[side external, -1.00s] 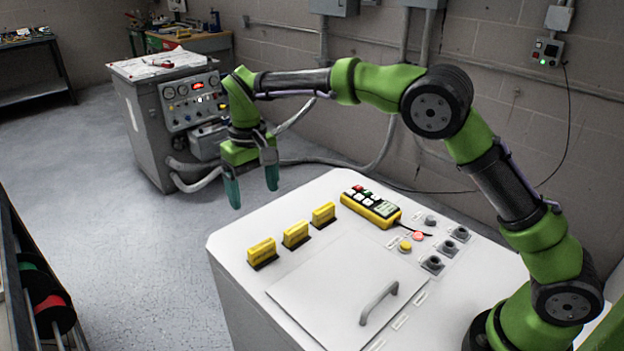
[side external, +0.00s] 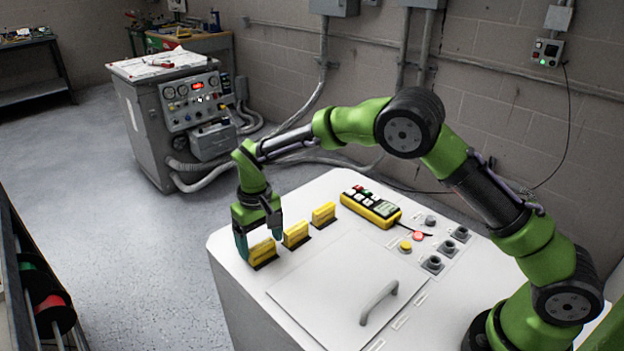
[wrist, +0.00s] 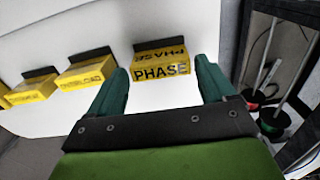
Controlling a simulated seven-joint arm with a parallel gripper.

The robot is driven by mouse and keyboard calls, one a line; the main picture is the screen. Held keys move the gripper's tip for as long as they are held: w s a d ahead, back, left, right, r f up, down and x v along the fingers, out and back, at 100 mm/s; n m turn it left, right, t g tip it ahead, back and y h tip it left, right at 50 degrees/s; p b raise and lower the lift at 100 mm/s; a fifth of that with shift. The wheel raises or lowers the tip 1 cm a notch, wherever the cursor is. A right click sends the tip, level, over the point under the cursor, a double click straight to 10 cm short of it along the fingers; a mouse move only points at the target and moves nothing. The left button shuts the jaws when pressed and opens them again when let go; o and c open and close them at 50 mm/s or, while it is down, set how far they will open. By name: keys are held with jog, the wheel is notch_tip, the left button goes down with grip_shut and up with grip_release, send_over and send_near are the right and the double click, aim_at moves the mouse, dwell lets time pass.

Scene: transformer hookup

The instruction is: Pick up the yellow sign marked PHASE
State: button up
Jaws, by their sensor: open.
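The yellow sign marked PHASE (wrist: 161,70) stands on the white cabinet top between my two green fingertips in the wrist view. Its lettering faces the camera. In the side external view the nearest-left yellow sign (side external: 262,252) sits at my gripper (side external: 258,247), partly covered by a finger. My gripper also shows in the wrist view (wrist: 165,80), open, with one finger on each side of the sign and a gap to each. Whether the fingertips reach down around the sign or stop just short of it, I cannot tell.
Two more yellow signs, a middle one (side external: 296,234) and a far one (side external: 324,214), stand in a row on the cabinet top (side external: 232,243). A yellow handheld controller (side external: 371,207), knobs and a grey handle (side external: 379,303) lie to the right.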

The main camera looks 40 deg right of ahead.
aim_at(260, 244)
jog(key=shift+f, duration=1.5)
jog(key=shift+c, duration=0.5)
jog(key=c, duration=0.6)
jog(key=shift+c, duration=0.2)
jog(key=shift+r, duration=0.1)
